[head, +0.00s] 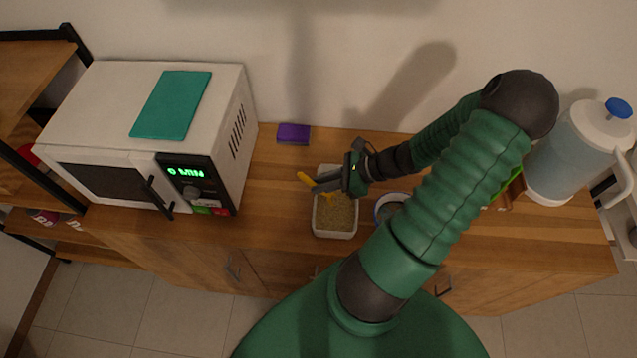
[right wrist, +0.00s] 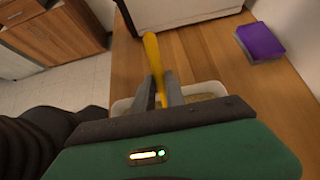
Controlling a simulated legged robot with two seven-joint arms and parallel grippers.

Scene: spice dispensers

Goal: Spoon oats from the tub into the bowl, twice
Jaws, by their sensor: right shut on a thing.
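The white rectangular tub (head: 335,234) of tan oats (head: 334,213) stands on the wooden counter; part of its rim (right wrist: 205,87) shows in the right wrist view. My right gripper (head: 322,184) is over the tub, shut on a yellow spoon (head: 304,178). The spoon's handle (right wrist: 151,52) sticks out past the fingers in the right wrist view. The spoon's scoop end is hidden, so I cannot tell if it holds oats. A bowl (head: 384,211) with a pale rim and grey inside stands right of the tub, partly hidden by my arm. My left gripper is not in view.
A white microwave (head: 225,120) with a teal board (head: 172,104) on top stands left of the tub. A water jug (head: 577,150) stands far right. The counter between microwave and tub is clear.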

